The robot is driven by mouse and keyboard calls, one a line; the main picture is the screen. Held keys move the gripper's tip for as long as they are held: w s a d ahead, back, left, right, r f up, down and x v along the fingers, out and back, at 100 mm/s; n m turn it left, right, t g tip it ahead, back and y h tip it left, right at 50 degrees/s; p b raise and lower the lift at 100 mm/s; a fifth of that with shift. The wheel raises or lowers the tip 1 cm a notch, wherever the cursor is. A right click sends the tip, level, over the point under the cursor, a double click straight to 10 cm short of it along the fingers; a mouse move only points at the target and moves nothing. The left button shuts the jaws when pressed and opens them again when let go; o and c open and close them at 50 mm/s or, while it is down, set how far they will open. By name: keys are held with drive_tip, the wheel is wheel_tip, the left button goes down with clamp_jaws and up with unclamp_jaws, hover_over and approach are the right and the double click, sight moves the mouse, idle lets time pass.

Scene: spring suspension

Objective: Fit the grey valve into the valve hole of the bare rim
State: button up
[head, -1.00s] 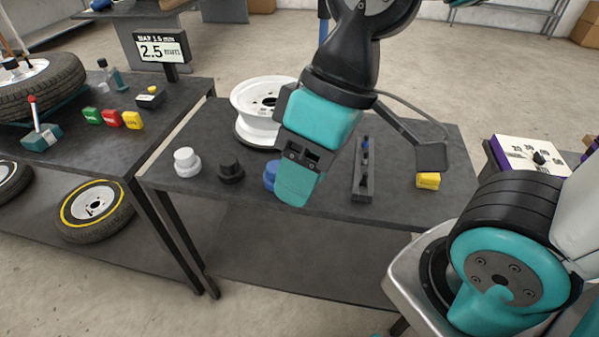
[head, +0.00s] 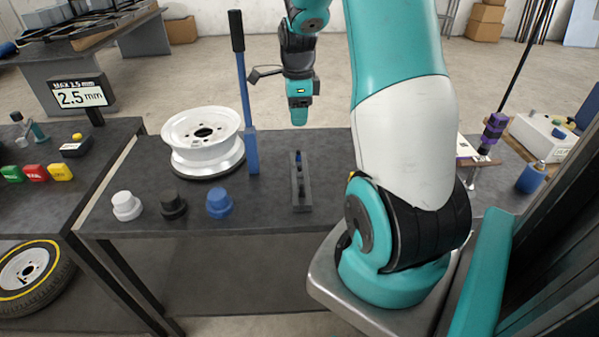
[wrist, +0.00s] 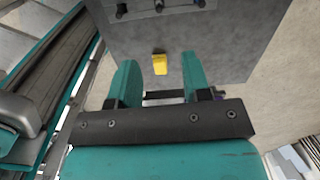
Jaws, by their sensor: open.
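The bare rim (head: 193,157), white with a hub hole and bolt holes, lies on a black round base on the middle table. A narrow dark holder (head: 302,195) to its right carries several small valves; part of it shows at the top of the wrist view (wrist: 140,15). I cannot tell which valve is the grey one. The rim's valve hole is too small to make out. My gripper (head: 299,120) hangs fingers down, above and beyond the holder in the picture. In the wrist view my gripper (wrist: 158,80) is open, with nothing between its fingers.
A blue post with a black handle (head: 248,110) stands close to the rim's right. White (head: 126,206), black (head: 173,205) and blue (head: 219,203) knobs line the front edge. A yellow block (wrist: 160,64) lies on the table in the wrist view. The table front is otherwise clear.

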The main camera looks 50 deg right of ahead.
drive_tip(key=p, duration=0.2)
approach(300, 166)
drive_tip(key=shift+m, duration=0.3)
wheel_tip(300, 166, down, 5)
drive_tip(key=shift+w+d+f, duration=0.1)
drive_tip(key=shift+d, duration=0.05)
drive_tip(key=f+p, duration=0.2)
drive_tip(key=f, duration=0.2)
drive_tip(key=shift+a+f, duration=0.15)
drive_tip(key=shift+a, duration=0.05)
drive_tip(key=shift+f, duration=0.6)
clamp_jaws()
